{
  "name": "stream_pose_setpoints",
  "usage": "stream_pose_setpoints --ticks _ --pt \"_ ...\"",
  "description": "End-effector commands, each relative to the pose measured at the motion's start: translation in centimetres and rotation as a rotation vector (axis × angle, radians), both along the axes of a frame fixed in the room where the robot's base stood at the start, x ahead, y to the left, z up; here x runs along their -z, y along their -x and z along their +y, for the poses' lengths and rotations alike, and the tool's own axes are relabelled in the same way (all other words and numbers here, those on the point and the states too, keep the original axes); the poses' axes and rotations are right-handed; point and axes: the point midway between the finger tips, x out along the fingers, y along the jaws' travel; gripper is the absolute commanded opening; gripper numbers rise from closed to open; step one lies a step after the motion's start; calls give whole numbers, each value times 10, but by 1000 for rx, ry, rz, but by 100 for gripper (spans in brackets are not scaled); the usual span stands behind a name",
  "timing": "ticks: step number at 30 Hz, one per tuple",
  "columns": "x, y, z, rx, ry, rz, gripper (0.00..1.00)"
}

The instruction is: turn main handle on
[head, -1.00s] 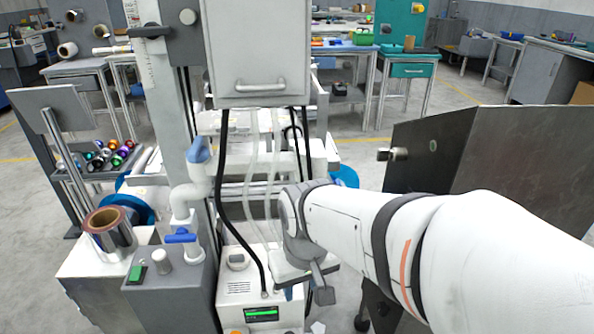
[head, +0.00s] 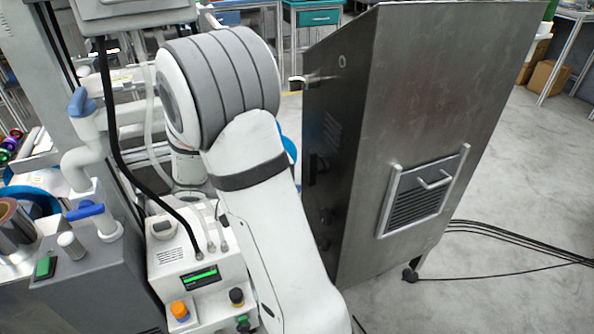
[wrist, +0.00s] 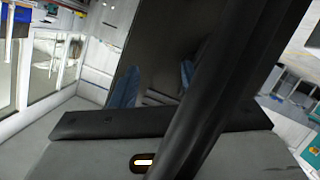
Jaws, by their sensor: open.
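The frames do not label a main handle. The tall metal cabinet (head: 440,90) at right has a small metal latch (head: 298,79) at its upper left edge and dark knobs (head: 325,216) on its shaded left face. Two blue handles stand on white pipes at left, an upper one (head: 82,101) and a lower one (head: 86,210). My gripper is hidden behind my arm in the head view. In the wrist view my gripper (wrist: 190,118) shows as grey and dark parts, open, with nothing seen held. A dark glossy surface with blue patches (wrist: 124,88) is close beyond it.
A white control box (head: 185,250) with a green display, an orange knob (head: 180,310) and black cables stands left of my arm. The cabinet's right side has a vent with a pull handle (head: 435,181). Cables cross the floor at right; the floor around them is mostly clear.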

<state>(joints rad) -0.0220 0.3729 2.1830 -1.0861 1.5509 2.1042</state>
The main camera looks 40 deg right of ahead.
Motion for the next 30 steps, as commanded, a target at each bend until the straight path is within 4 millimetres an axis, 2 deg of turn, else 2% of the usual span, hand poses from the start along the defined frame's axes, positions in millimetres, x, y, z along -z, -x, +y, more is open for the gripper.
stream_pose_setpoints --ticks 1,4,10,14,24,30 --pt "10 -12 -4 -6 89 -51 42" --pt "14 -31 -10 -31 235 -166 42" --pt "18 -52 -14 -75 377 -302 42" --pt "18 -51 -24 -79 394 -323 42" --pt "18 -38 -75 -77 392 -323 42" --pt "17 -35 -87 -80 391 -321 42"
